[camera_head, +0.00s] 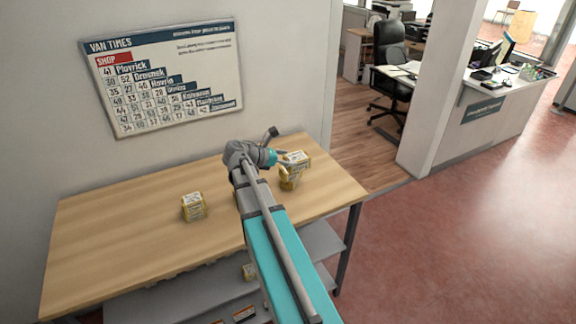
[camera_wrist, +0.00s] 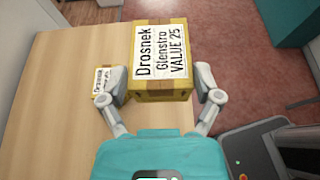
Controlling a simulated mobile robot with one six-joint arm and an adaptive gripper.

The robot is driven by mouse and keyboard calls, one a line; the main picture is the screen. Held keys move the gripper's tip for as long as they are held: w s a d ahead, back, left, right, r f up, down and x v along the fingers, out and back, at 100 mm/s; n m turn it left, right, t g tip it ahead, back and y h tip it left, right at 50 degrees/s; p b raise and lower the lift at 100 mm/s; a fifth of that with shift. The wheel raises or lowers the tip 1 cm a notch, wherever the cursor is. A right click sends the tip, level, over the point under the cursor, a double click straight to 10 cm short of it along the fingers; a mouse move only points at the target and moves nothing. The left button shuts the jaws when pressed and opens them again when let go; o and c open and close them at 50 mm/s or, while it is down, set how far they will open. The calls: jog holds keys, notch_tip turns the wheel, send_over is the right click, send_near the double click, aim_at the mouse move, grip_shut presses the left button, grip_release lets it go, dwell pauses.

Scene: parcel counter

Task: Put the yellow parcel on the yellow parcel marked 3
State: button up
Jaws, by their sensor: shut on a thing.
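My gripper (camera_wrist: 163,88) is shut on a yellow parcel (camera_wrist: 160,50), one finger on each side. The parcel's white label reads "Drosnek Glenstro VALUE 25". In the head view, this held parcel (camera_head: 296,158) is at the right part of the wooden counter, above another yellow parcel (camera_head: 288,182) that it partly covers. That lower parcel also shows in the wrist view (camera_wrist: 102,82), smaller and farther down, left of the held one and partly behind the left finger. A third yellow parcel (camera_head: 194,207) stands alone on the counter, left of my arm. I cannot read a 3 on any parcel.
The wooden counter (camera_head: 130,225) is mostly bare. A "VAN TIMES" board (camera_head: 165,75) hangs on the wall behind it. Grey shelves (camera_head: 180,300) below hold a few small items. A white pillar (camera_head: 440,90) and office furniture stand beyond, to the right.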

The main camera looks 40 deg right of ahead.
jog(key=shift+w+a+r+p, duration=0.3)
jog(key=shift+a+r+p, duration=0.05)
jog(key=shift+a+r, duration=0.25)
jog(key=shift+w+a+r+p, duration=0.25)
jog(key=shift+a+r+p, duration=0.1)
jog(key=shift+a+r, duration=0.2)
jog(key=b, duration=0.9)
send_over(283, 170)
jog(key=f, duration=0.9)
jog(key=shift+s+a, duration=0.15)
jog(key=shift+a, duration=0.1)
jog(key=shift+f, duration=0.15)
jog(key=shift+w+d+f+b, duration=0.3)
jog(key=shift+f+b, duration=0.2)
jog(key=shift+b, duration=0.15)
jog(key=shift+f+b, duration=1.4)
